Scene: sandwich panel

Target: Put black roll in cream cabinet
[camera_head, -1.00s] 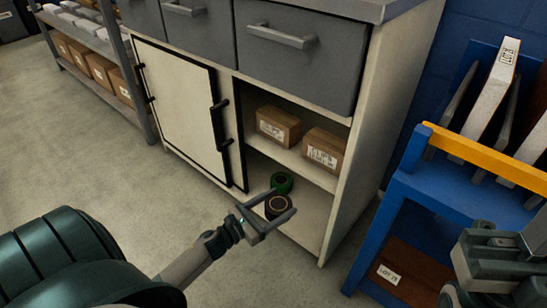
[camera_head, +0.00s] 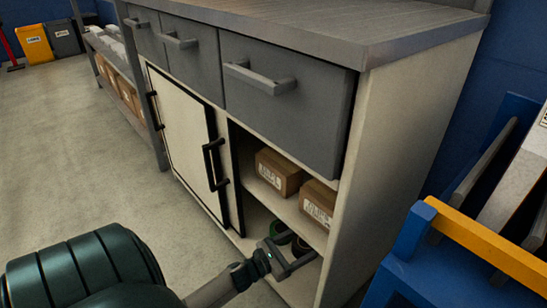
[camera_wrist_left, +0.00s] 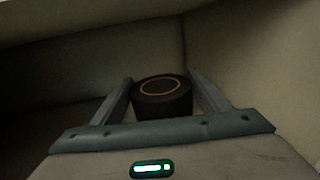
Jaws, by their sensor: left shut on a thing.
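The cream cabinet (camera_head: 405,150) stands in the middle of the head view, with its right bay open. My left gripper (camera_head: 297,247) reaches into the lower compartment of that bay, below the shelf. It is shut on the black roll, which sits between its fingers in the left wrist view (camera_wrist_left: 161,102), with an orange ring on its top. In the head view the black roll (camera_head: 300,246) is mostly hidden by the fingers. Whether it touches the compartment floor I cannot tell. My right gripper is out of view.
Cardboard boxes (camera_head: 279,172) stand on the shelf above. The cream sliding door (camera_head: 185,140) covers the left bay. A blue rack with a yellow bar (camera_head: 490,250) stands close on the right.

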